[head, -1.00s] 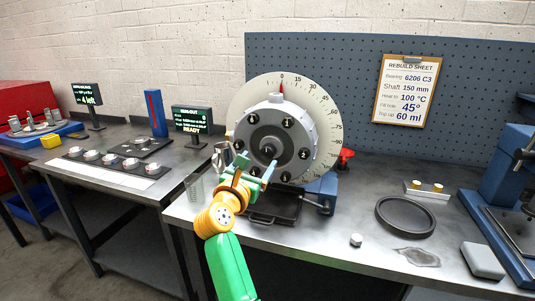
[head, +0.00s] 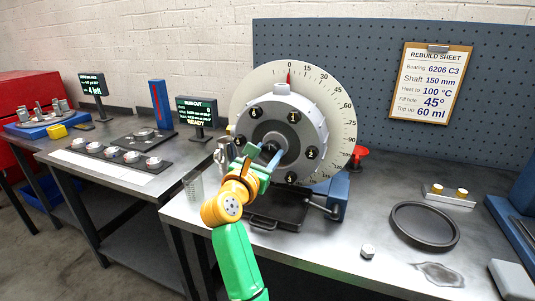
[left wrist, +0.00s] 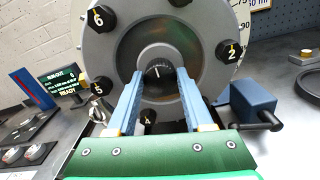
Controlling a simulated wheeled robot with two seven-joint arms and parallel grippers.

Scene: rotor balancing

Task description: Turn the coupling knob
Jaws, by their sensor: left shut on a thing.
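The coupling knob (left wrist: 158,74) is a dark round piece with a short pale mark, at the centre of the grey rotor (head: 306,104). My left gripper (head: 264,158) reaches the rotor's centre from the front left. In the left wrist view its two blue fingers (left wrist: 157,88) are shut on the knob, one on each side. In the head view the fingers mostly hide the knob. Numbered dark bolts, such as bolt 1 (head: 293,117) and bolt 2 (head: 311,153), ring the rotor face. My right gripper is not in view.
A white degree dial (head: 342,105) stands behind the rotor, with a red pointer (head: 289,76) near 0. The run-out display (head: 196,113) reads READY. A clear beaker (head: 194,187) stands left of my arm.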

